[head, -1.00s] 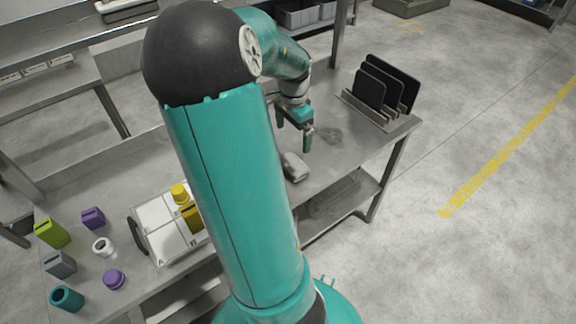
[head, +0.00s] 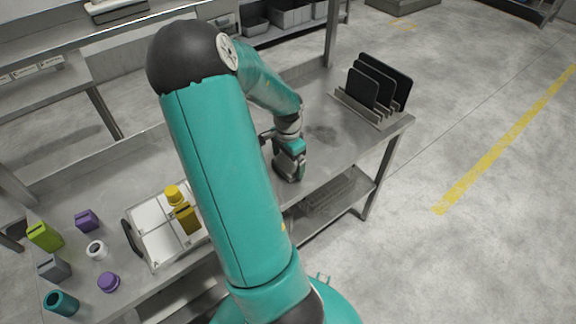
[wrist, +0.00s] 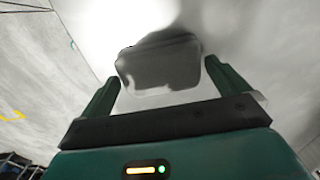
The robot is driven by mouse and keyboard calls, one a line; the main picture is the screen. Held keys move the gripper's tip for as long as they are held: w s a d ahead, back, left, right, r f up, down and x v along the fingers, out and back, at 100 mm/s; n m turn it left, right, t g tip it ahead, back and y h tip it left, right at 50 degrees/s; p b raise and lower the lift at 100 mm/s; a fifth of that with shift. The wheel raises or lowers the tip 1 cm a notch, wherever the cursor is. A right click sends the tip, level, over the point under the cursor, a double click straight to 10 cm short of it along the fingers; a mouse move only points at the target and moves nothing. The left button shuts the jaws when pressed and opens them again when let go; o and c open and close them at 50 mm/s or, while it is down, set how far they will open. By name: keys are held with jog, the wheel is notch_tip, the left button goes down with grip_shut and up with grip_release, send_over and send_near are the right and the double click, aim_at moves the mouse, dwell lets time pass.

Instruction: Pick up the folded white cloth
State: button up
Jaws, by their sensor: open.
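The folded white cloth (wrist: 160,68) shows in the wrist view as a shaded grey, rounded block between my two fingers. My gripper (head: 288,168) is open and low over the front part of the steel table in the head view. Its green fingers stand on either side of the cloth in the wrist view, with a gap visible at the left finger. In the head view my gripper hides nearly all of the cloth.
A rack with black plates (head: 376,92) stands at the table's right end. A white divided tray (head: 160,248) with yellow items (head: 174,195) is left of my arm. Several small purple, green, grey and teal items lie further left. The table's front edge is close to my gripper.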

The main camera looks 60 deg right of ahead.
jog(key=c, duration=0.7)
jog(key=shift+r, duration=0.15)
jog(key=shift+r, duration=0.6)
jog(key=shift+s+a+r, duration=0.85)
jog(key=shift+s+r, duration=1.1)
jog(key=shift+s, duration=0.25)
jog(key=shift+s+a+r, duration=0.8)
jog(key=shift+s+r, duration=1.1)
jog(key=shift+s, duration=0.3)
jog(key=shift+s+a+r, duration=0.85)
jog(key=shift+s+r, duration=1.1)
jog(key=shift+s, duration=0.25)
